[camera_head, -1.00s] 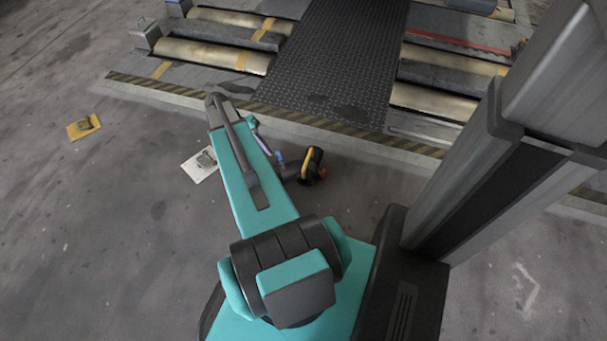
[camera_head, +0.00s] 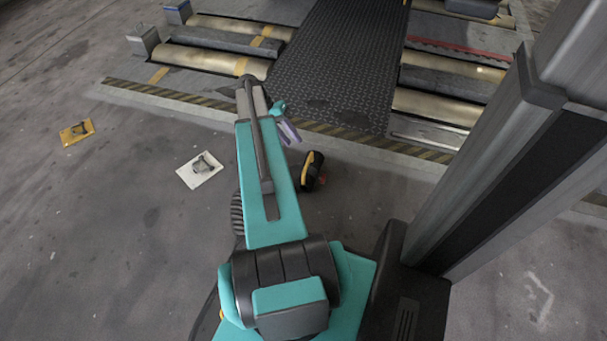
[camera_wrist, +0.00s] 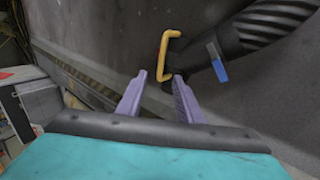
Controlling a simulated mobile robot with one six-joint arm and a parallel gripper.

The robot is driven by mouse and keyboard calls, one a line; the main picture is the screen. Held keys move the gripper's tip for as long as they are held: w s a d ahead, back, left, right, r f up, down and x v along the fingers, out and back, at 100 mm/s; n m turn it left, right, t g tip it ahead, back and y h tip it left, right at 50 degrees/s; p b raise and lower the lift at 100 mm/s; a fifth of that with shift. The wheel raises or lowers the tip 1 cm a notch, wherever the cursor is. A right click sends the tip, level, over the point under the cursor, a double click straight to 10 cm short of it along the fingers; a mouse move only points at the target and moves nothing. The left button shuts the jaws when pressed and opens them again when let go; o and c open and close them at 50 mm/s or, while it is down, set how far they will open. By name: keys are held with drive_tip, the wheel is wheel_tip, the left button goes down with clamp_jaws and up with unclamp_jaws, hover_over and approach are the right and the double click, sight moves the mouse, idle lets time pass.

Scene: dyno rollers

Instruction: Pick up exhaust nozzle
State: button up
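The exhaust nozzle (camera_wrist: 205,65) is a black tube end with a yellow bracket handle and a blue part, joined to a ribbed black hose. In the wrist view it lies just beyond my gripper (camera_wrist: 160,76). The two purple fingers are apart and empty. The handle's lower end appears between the fingertips, but I cannot tell the depth. In the head view the nozzle (camera_head: 312,172) lies on the floor right of my arm, partly hidden by it. My gripper (camera_head: 290,131) shows above it there, apart in the picture.
A white plate (camera_head: 199,172) and a yellow plate (camera_head: 76,132) with small fittings lie on the floor to the left. The dyno rollers (camera_head: 207,60) and striped platform edge (camera_head: 170,92) are ahead. Ribbed hose (camera_head: 237,213) shows beside my arm. The left floor is mostly clear.

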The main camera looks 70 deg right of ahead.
sight(309, 160)
drive_tip(key=b+x, duration=0.3)
drive_tip(key=x, duration=0.5)
drive_tip(key=shift+f, duration=0.25)
drive_tip(key=shift+s, duration=0.1)
drive_tip(key=shift+b+x, duration=1.65)
drive_tip(key=shift+x, duration=0.1)
drive_tip(key=shift+b+x, duration=0.4)
drive_tip(key=shift+x, duration=0.45)
drive_tip(key=shift+f, duration=0.1)
clamp_jaws()
